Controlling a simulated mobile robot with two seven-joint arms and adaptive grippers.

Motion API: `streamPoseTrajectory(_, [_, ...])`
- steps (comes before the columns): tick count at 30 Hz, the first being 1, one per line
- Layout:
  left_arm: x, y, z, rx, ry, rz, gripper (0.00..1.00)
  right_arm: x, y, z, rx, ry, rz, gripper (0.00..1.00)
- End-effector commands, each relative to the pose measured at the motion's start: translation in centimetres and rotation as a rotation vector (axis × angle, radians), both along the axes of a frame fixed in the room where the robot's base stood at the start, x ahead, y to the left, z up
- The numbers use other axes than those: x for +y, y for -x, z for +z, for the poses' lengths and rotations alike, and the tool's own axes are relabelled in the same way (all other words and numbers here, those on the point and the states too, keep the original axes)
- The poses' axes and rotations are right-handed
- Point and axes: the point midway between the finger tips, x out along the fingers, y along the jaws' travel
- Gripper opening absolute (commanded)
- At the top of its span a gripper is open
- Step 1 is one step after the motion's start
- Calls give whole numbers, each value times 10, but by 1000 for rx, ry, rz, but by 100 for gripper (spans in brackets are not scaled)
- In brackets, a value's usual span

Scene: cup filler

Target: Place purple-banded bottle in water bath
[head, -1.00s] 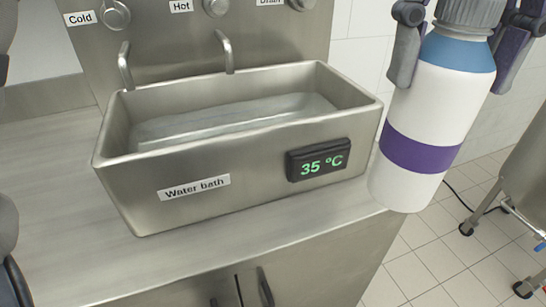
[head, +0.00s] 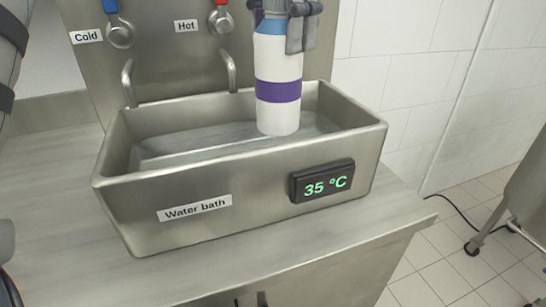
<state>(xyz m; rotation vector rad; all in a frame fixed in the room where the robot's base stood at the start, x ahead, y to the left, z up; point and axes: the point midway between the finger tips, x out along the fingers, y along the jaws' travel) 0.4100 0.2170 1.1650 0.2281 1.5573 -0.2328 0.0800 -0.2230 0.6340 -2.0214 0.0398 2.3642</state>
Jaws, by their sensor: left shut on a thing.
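The purple-banded bottle (head: 278,62) is white with a blue shoulder band and a purple band low on its body. My left gripper (head: 281,30) is shut on its upper part and holds it upright. The steel water bath (head: 245,207) has a front label and a green 35 °C display (head: 322,183). The bottle's base shows within the bath's opening, right of the middle, in front of the back wall. I cannot tell whether the base touches the water (head: 205,138). The bottle's cap is cut off or hidden at the top. My right gripper is not in view.
Two bent spouts (head: 129,84) stand behind the bath, below the Cold and Hot valves (head: 121,33). The bath rests on a steel counter (head: 45,200), with bare room to its left. A wheeled steel vessel (head: 525,190) stands at the far right.

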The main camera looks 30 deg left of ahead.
Motion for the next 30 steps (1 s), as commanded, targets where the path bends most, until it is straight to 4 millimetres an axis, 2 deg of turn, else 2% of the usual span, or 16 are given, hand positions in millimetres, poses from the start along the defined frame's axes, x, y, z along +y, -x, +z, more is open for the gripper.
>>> streamPoseTrajectory(6, [3, 1, -42, -4, -1, -23, 0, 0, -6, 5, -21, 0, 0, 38])
streamPoseTrajectory(15, [3, 0, -94, -3, 0, -21, 0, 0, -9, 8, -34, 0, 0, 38])
streamPoseTrajectory(18, [2, 0, -100, -4, 0, -19, 0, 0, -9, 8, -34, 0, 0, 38])
streamPoseTrajectory(27, [2, -1, -103, -3, 0, -19, 0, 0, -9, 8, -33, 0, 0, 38])
streamPoseTrajectory(28, [3, -1, -104, -3, -1, -19, 57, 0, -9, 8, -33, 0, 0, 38])
streamPoseTrajectory(30, [3, -1, -104, -3, -1, -19, 73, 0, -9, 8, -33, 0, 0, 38])
